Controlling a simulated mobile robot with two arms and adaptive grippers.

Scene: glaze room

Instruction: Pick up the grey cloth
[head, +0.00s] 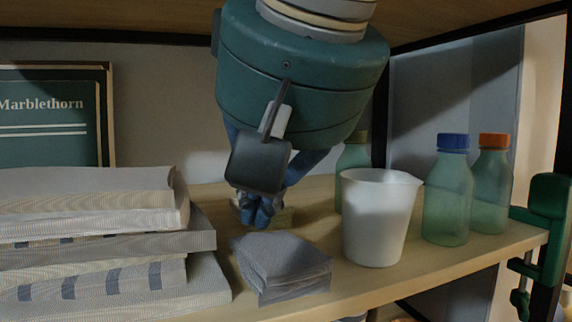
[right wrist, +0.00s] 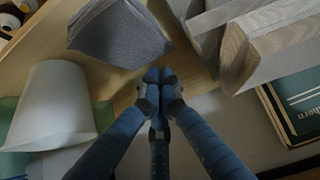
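The grey cloth (head: 280,262) lies folded in a small square stack on the wooden shelf, near its front edge. In the right wrist view the cloth (right wrist: 118,32) is at the top, left of centre. My right gripper (head: 258,212) points down just behind the cloth, apart from it. Its blue fingertips are together, and I see nothing held between them; in the right wrist view the fingertips (right wrist: 160,76) also meet. My left gripper is in neither view.
Stacked striped cloths (head: 105,245) stand close on the left. A white cup (head: 377,222) and green bottles with blue (head: 447,200) and orange (head: 492,185) caps are on the right. A green clamp (head: 545,225) grips the right edge.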

